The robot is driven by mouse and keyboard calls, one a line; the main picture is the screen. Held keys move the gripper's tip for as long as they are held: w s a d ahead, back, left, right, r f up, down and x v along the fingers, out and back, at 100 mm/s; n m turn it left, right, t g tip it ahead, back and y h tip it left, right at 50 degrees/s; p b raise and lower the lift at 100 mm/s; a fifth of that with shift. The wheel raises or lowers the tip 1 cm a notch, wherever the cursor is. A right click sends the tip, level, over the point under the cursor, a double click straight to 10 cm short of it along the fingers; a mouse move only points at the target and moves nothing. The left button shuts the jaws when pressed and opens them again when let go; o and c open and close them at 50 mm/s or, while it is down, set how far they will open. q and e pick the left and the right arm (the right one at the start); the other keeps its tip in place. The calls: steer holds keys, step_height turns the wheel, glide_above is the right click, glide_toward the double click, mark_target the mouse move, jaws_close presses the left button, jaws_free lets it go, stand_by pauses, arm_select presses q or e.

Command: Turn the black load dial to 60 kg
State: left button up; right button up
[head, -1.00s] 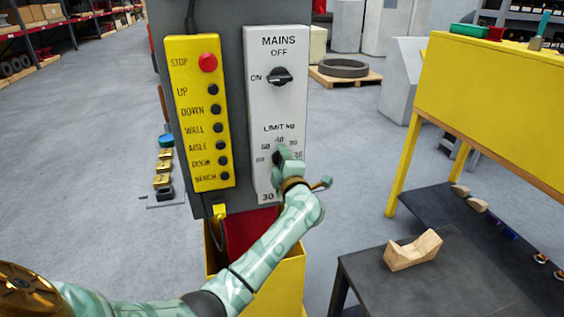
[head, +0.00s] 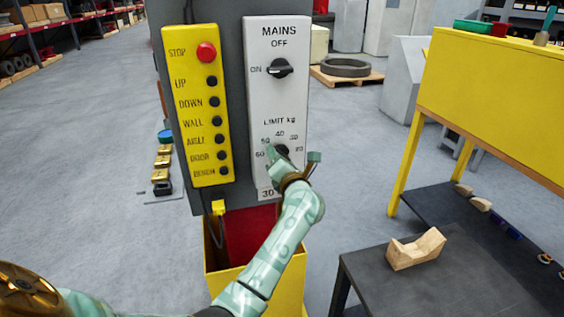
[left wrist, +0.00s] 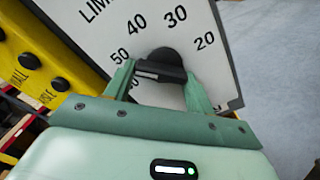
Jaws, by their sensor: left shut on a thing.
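The black load dial (head: 282,150) sits low on the white panel (head: 275,100), under "LIMIT kg", with numbers from 20 to 60 around it. My left gripper (head: 271,157) is at the dial and partly covers it. In the left wrist view, the dial (left wrist: 166,62) lies between the two fingers of my left gripper (left wrist: 158,82), which are shut on its bar. A pale mark shows on the left part of the bar. The 60 is mostly hidden behind a finger there, so I cannot tell the exact setting. My right gripper is not in view.
The black mains knob (head: 280,68) is above the dial. A yellow button box (head: 197,108) with a red stop button (head: 206,52) is close on the left. A plate reading 30 (head: 267,194) is below. A dark table (head: 430,290) with a wooden block (head: 416,250) stands right.

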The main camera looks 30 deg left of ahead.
arm_select(q)
steer(key=n+b, duration=0.1)
steer(key=n, duration=0.2)
steer(key=n+b, duration=0.2)
steer(key=n, duration=0.1)
steer(key=f+n+b, duration=0.1)
steer(key=n, duration=0.2)
steer(key=shift+d+f+b, duration=0.1)
steer(key=shift+d+b, duration=0.05)
steer(key=shift+b, duration=0.25)
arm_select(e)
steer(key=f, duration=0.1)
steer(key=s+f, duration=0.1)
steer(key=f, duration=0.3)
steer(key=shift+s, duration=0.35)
arm_select(q)
steer(key=o, duration=1)
steer(key=shift+r, duration=0.2)
steer(key=shift+d, duration=0.1)
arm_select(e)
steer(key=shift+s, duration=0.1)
